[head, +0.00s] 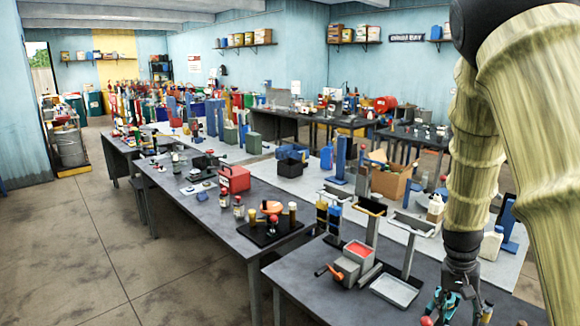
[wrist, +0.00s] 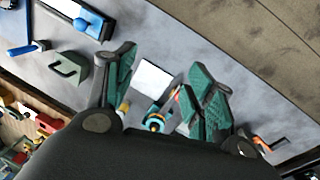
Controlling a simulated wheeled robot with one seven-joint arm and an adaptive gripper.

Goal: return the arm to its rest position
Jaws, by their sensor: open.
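My gripper (head: 452,296) hangs low over the near grey table at the lower right of the head view, below my tan-sleeved arm. In the wrist view its two green-padded fingers (wrist: 162,78) stand well apart, with nothing held between them. Beyond the gap lie a white square item (wrist: 153,78) and a small blue-and-yellow round item (wrist: 156,121). I cannot tell whether the gripper touches anything on the table. My arm reaches down from the top right of the head view and hides part of the tables behind it.
Near the gripper, a shallow grey tray (head: 396,290) and a red-topped container (head: 357,250) stand on the near table. A cardboard box (head: 391,185) and a white jug (head: 491,243) are farther back. Clear concrete floor (head: 75,245) lies at left.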

